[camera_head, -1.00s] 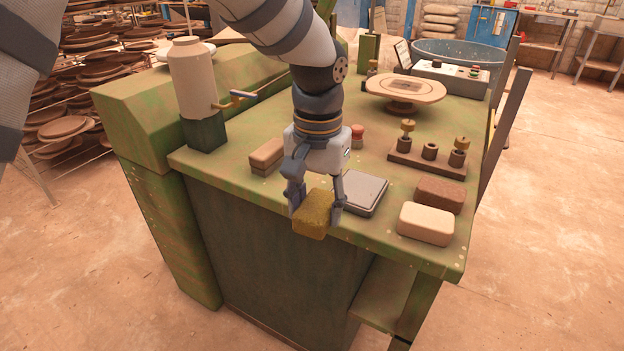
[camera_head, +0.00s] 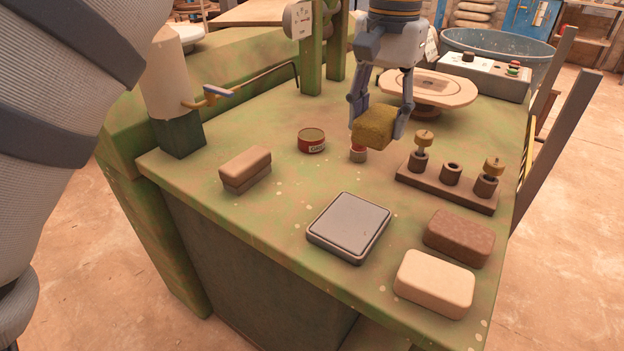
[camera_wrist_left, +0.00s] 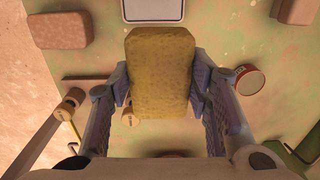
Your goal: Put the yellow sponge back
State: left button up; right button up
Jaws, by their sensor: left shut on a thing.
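The yellow sponge (camera_head: 374,127) is held between the fingers of my left gripper (camera_head: 380,112), above the far middle part of the green bench top (camera_head: 290,185). In the left wrist view the sponge (camera_wrist_left: 160,75) fills the space between the two fingers, and both fingers touch its sides. A brown sponge-like block (camera_head: 459,238) and a cream block (camera_head: 434,283) lie at the right front. My right gripper is not in view.
A grey flat scale (camera_head: 349,227) lies near the front edge. A red tin (camera_head: 312,141) and stacked tan blocks (camera_head: 246,168) are to the left. A peg rack (camera_head: 447,184) is to the right, and a round wheel (camera_head: 427,88) stands behind. Bare bench lies between the tin and the scale.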

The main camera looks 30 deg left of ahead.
pick_arm(q)
jog(key=shift+s+a+f+p, duration=0.15)
jog(key=shift+a+p, duration=0.05)
jog(key=shift+a, duration=0.3)
jog(key=shift+s+a+f+p, duration=0.1)
jog(key=shift+s+a+p, duration=0.1)
jog(key=shift+a, duration=0.3)
jog(key=s+a+f+p, duration=0.1)
jog(key=s+a+f, duration=0.1)
jog(key=s+a, duration=0.25)
send_over(291, 202)
jog(key=f, duration=0.6)
jog(key=shift+w+d+f+p, duration=0.15)
jog(key=shift+d+f+p, duration=0.05)
jog(key=shift+d+p, duration=0.1)
jog(key=f, duration=0.3)
jog(key=shift+s+a+f, duration=0.15)
jog(key=shift+s+a, duration=0.15)
jog(key=shift+w+f, duration=0.1)
jog(key=shift+f, duration=0.25)
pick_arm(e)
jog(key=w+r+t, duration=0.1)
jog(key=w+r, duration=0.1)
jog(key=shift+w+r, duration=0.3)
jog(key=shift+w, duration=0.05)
pick_arm(q)
jog(key=shift+f, duration=0.15)
jog(key=o, duration=1.2)
